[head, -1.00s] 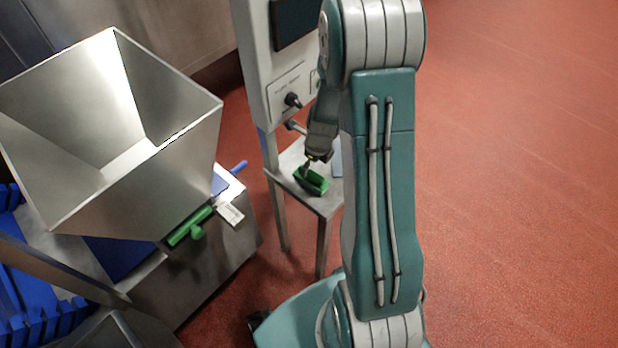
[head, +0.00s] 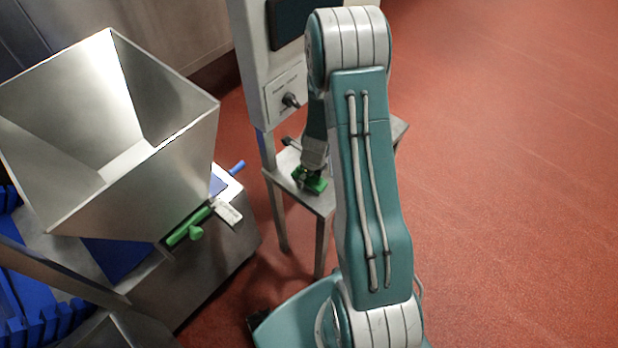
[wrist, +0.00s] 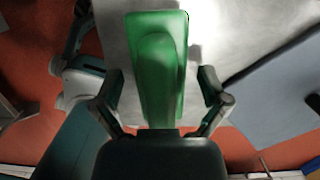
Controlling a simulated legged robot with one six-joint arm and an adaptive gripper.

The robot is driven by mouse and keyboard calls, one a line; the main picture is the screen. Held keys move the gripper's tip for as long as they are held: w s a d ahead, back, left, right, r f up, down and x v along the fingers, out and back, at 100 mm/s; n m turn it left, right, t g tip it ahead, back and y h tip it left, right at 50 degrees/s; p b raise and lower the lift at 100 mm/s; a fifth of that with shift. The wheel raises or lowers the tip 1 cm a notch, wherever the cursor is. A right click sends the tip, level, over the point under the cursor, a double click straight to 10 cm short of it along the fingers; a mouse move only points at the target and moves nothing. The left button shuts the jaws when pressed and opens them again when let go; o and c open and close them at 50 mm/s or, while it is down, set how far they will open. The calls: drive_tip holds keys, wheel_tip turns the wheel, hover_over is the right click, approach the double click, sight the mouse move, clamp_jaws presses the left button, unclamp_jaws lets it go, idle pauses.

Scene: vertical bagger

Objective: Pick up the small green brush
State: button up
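The small green brush (head: 312,186) lies on a small metal table (head: 324,205) in the head view. In the wrist view the brush (wrist: 160,75) is long and narrow and points away from the gripper's palm. My gripper (wrist: 163,88) is open, with one finger on each side of the brush. A gap shows between each finger and the brush. In the head view my gripper (head: 309,174) is right at the brush and hides part of it. I cannot tell its exact height over the table.
A control cabinet (head: 252,70) stands behind the table. A metal hopper (head: 130,170) with a green handle (head: 190,228) is at the left. Red floor is free at the right.

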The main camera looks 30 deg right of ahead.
drive_tip(key=c, duration=0.8)
drive_tip(key=shift+r, duration=0.5)
wheel_tip(320, 180, up, 2)
drive_tip(key=shift+r, duration=0.25)
drive_tip(key=s+a+r, duration=0.1)
drive_tip(key=s+r, duration=0.8)
drive_tip(key=s, duration=0.5)
drive_tip(key=shift+a+r, duration=0.3)
drive_tip(key=shift+a, duration=0.1)
